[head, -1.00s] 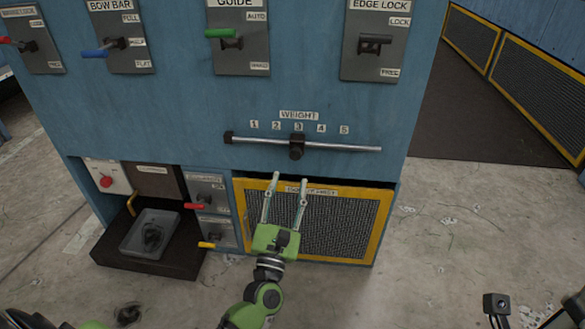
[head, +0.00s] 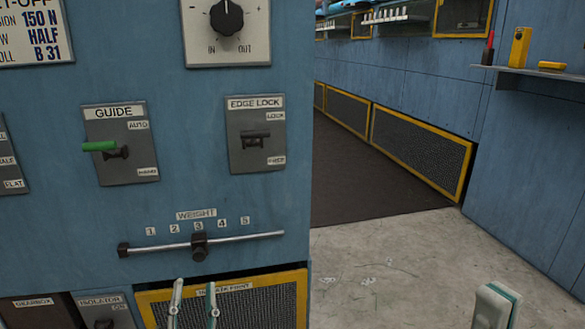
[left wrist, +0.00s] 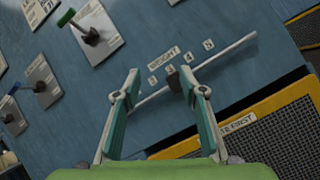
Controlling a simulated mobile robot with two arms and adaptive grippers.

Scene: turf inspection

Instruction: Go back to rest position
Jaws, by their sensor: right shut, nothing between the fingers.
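My left gripper (head: 194,292) is at the bottom of the head view, in front of the blue machine below the weight bar. Its two fingers stand apart with nothing between them. The left wrist view shows the same open fingers (left wrist: 160,78), with the black weight slider (left wrist: 175,82) beyond them; I cannot tell the exact gap. My right gripper (head: 496,304) shows only its fingertips at the bottom right of the head view, over the concrete floor. Its fingers are together and empty.
The blue machine panel (head: 60,215) fills the left, with the guide lever (head: 100,146), edge lock (head: 256,137) and weight bar (head: 250,239) sticking out. A yellow-framed mesh panel (head: 258,303) is low down. Bare floor (head: 390,262) lies to the right; a shelf (head: 530,72) is on the far wall.

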